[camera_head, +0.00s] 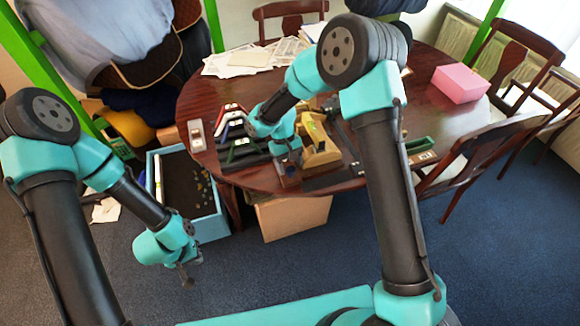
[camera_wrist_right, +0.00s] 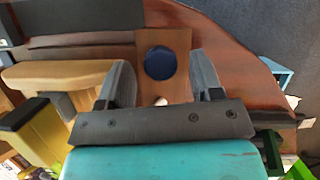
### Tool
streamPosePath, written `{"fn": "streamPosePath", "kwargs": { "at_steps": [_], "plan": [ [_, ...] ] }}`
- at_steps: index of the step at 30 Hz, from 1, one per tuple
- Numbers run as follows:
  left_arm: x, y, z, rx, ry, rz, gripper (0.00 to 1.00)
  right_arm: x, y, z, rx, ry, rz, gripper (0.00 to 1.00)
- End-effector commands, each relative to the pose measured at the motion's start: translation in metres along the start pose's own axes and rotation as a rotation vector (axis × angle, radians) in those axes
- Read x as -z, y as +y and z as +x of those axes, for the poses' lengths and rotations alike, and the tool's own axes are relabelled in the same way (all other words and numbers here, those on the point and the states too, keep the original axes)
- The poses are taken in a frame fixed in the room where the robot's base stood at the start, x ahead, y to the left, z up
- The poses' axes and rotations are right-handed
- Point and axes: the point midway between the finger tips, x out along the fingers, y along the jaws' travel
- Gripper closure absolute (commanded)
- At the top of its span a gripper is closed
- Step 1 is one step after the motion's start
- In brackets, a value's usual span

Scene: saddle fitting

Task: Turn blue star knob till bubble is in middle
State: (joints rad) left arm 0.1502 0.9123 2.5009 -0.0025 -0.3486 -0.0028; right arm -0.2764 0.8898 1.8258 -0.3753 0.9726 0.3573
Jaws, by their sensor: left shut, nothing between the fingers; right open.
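The blue knob (camera_wrist_right: 160,62) shows in the right wrist view as a dark blue disc on a brown plate (camera_wrist_right: 178,42). My right gripper (camera_wrist_right: 162,80) is open, with one finger to each side of the knob and a gap to both; I cannot tell its height above it. A small pale piece (camera_wrist_right: 160,101) sits just below the knob, partly hidden by the gripper; no bubble can be made out. In the head view my right gripper (camera_head: 289,168) is over the table's near edge and hides the knob. My left gripper (camera_head: 187,276) is shut and empty, off the table.
A tan wooden block (camera_head: 318,150) stands close beside my right gripper. Coloured racks (camera_head: 237,150) lie to its left on the table (camera_head: 420,95). A blue crate (camera_head: 211,226) stands left of the table's near edge. A pink box (camera_head: 460,83) is at the far right.

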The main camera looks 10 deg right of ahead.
Motion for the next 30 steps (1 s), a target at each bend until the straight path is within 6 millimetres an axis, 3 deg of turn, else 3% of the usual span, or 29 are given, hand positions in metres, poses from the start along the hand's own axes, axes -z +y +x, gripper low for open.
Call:
{"fn": "streamPosePath", "kwargs": {
  "at_steps": [12,27,30],
  "plan": [
    [0.0,0.0,0.0,0.0,0.0,0.0,1.0,-0.0002,-0.0003,0.0098,0.0,0.0,-0.001,0.41],
    [0.0,0.0,0.0,0.0,0.0,0.0,1.0,-0.0002,-0.0003,0.0095,0.0,0.0,-0.001,0.87],
    [0.0,0.0,0.0,0.0,0.0,0.0,1.0,-0.0001,-0.0001,0.0094,0.003,0.001,0.006,0.88]
  ]
}}
